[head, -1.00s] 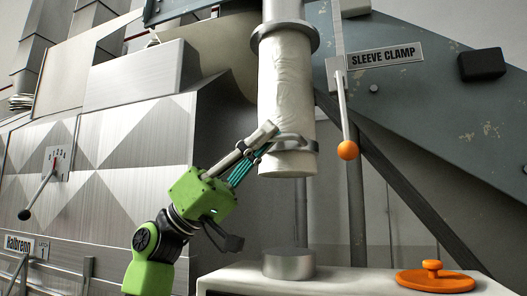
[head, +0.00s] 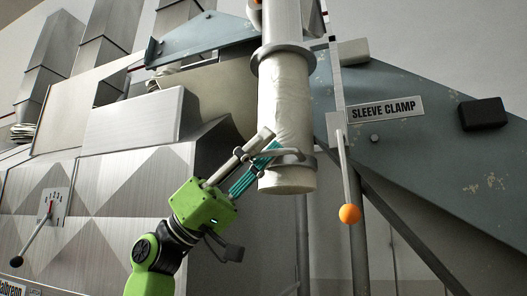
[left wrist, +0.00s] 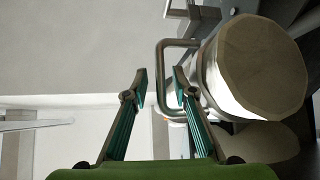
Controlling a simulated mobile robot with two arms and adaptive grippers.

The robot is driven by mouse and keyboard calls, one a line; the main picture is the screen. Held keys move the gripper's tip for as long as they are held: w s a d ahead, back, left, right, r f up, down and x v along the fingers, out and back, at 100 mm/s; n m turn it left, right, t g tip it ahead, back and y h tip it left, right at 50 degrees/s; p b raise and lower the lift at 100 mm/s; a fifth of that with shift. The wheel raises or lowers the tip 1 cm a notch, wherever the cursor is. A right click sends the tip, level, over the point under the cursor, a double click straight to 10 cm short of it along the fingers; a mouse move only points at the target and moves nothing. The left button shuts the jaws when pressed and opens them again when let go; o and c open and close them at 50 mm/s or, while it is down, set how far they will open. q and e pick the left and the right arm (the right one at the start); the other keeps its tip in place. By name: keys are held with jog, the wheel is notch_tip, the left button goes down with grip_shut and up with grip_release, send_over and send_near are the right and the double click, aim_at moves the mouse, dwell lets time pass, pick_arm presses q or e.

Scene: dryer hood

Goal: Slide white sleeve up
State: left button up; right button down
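The white sleeve (head: 285,105) hangs upright below a grey collar (head: 284,58). A metal band with a looped handle (head: 290,155) sits around its lower end; the handle also shows in the left wrist view (left wrist: 160,75). My left gripper (head: 266,143) is at this handle, left of the sleeve. In the left wrist view its two fingers (left wrist: 160,80) stand apart, with the handle's bar between them and a gap visible. The sleeve's pale bottom end (left wrist: 262,65) shows to the right there. My right gripper is not in view.
A lever with an orange ball (head: 349,214) hangs right of the sleeve, under the "SLEEVE CLAMP" plate (head: 387,108). A metal-panelled machine (head: 110,200) stands at the left. The space directly under the sleeve looks clear.

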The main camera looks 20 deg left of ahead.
pick_arm(q)
jog(key=shift+a+f, duration=0.1)
jog(key=v, duration=1.1)
jog(key=shift+a+f, duration=0.25)
jog(key=shift+f, duration=0.05)
